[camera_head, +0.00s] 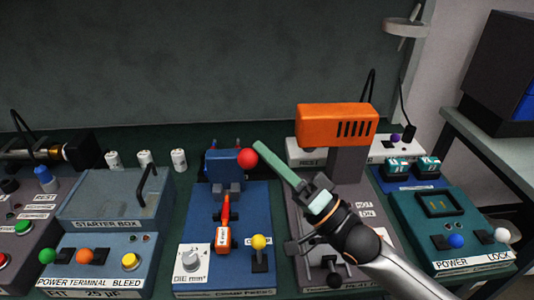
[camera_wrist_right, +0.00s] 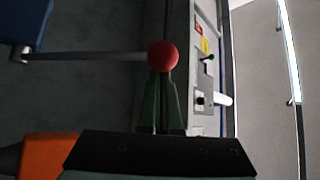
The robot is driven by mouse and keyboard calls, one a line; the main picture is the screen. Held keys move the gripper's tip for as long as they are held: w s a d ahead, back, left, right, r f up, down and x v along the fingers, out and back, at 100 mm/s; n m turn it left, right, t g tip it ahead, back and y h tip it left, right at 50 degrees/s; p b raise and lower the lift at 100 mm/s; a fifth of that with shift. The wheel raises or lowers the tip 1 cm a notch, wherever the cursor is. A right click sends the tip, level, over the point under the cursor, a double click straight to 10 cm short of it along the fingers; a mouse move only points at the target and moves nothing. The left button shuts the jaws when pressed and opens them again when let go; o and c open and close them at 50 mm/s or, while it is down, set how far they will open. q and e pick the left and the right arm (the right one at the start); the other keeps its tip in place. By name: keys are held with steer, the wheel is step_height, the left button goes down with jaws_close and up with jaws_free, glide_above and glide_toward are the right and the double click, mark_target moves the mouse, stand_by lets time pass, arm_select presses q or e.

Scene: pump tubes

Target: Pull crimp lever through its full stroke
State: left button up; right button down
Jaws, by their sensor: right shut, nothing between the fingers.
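The crimp lever ends in a red ball knob (camera_head: 248,158), beside the blue head (camera_head: 228,161) of the blue crimp press (camera_head: 254,198). In the right wrist view a thin grey rod (camera_wrist_right: 90,56) runs from the red knob (camera_wrist_right: 163,55) left to a blue block. My right gripper (camera_head: 258,146) reaches in from the lower right with its long green fingers shut and empty. Its tips are at the knob; in the wrist view the knob sits just past the fingertips (camera_wrist_right: 162,76). I cannot tell whether they touch. My left gripper is not in view.
An orange-topped machine (camera_head: 337,118) stands right of the press, close to my right arm. An orange tool (camera_head: 223,237) and yellow-knobbed lever (camera_head: 258,242) are on the press. The starter box (camera_head: 110,205) stands left, the power lock box (camera_head: 465,262) right.

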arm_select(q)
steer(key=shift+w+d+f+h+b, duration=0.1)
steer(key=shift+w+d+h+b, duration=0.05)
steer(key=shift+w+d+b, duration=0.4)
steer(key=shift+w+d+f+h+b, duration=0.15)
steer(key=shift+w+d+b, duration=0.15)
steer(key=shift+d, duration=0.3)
arm_select(e)
steer(key=shift+n+g+y, duration=0.3)
steer(key=shift+n+y, duration=0.3)
steer(key=shift+y, duration=0.1)
steer(key=f, duration=0.1)
steer(key=s+f, duration=0.2)
steer(key=f, duration=0.1)
steer(key=shift+s, duration=0.25)
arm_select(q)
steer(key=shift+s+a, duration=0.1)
arm_select(e)
steer(key=shift+r, duration=0.1)
